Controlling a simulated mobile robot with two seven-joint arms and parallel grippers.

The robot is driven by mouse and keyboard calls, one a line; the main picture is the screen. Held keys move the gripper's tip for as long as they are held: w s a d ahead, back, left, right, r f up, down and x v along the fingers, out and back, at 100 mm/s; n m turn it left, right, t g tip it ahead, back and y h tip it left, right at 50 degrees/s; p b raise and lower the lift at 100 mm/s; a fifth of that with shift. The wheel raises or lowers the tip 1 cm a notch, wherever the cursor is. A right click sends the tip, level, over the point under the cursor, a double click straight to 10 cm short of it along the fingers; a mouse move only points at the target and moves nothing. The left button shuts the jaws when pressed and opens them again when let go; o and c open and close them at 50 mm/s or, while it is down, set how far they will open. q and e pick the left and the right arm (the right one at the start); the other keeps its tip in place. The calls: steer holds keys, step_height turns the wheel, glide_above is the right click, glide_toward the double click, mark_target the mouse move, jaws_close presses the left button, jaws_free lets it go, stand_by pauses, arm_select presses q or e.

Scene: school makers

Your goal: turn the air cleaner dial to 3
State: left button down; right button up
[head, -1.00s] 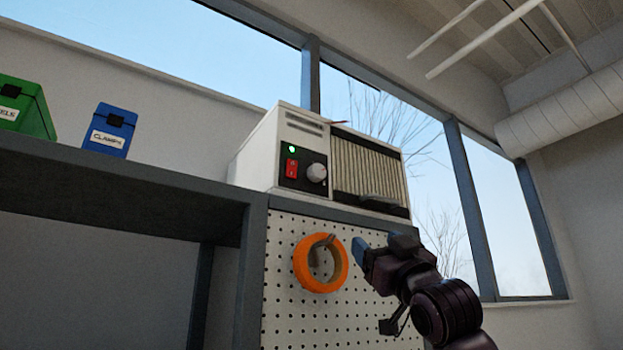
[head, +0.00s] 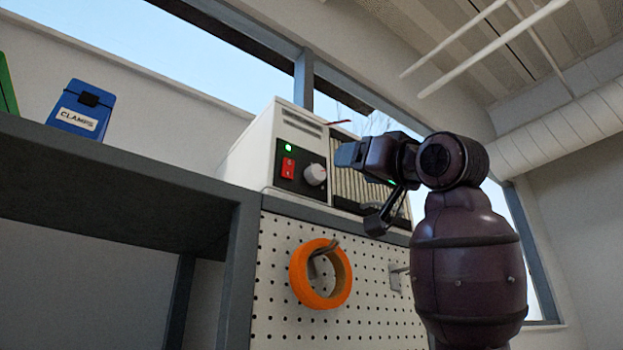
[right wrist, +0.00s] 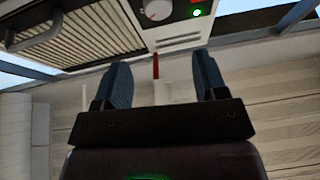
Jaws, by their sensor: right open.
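The air cleaner (head: 258,148) is a white box on top of a pegboard cabinet in the head view. Its dark front panel carries a grey dial (head: 315,174), a red switch and a lit green light. The dial also shows in the right wrist view (right wrist: 158,9), at the top edge; its numbers are too small to read. My right gripper (head: 347,154) is just right of the dial, in front of the grille and apart from the dial. In the right wrist view its two blue fingers (right wrist: 163,85) are spread with nothing between them. My left gripper is out of view.
An orange tape ring (head: 320,274) hangs on a hook of the pegboard (head: 370,315) below the air cleaner. A blue box labelled CLAMPS (head: 82,110) stands on the grey shelf (head: 120,170) at left. Windows and a large duct lie behind.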

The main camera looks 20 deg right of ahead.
mark_target(319, 172)
steer(key=shift+g, duration=0.4)
steer(key=p+x, duration=0.1)
steer(key=x, duration=0.2)
steer(key=p+x, duration=0.1)
steer(key=x, duration=0.2)
steer(key=p+x, duration=0.1)
steer(key=x, duration=0.2)
steer(key=shift+w+f, duration=0.1)
steer(key=shift+f, duration=0.15)
steer(key=shift+w+a+r+p, duration=0.15)
steer(key=shift+w+a+p, duration=0.15)
steer(key=shift+w, duration=0.3)
steer(key=shift+m, duration=0.3)
steer(key=c, duration=0.9)
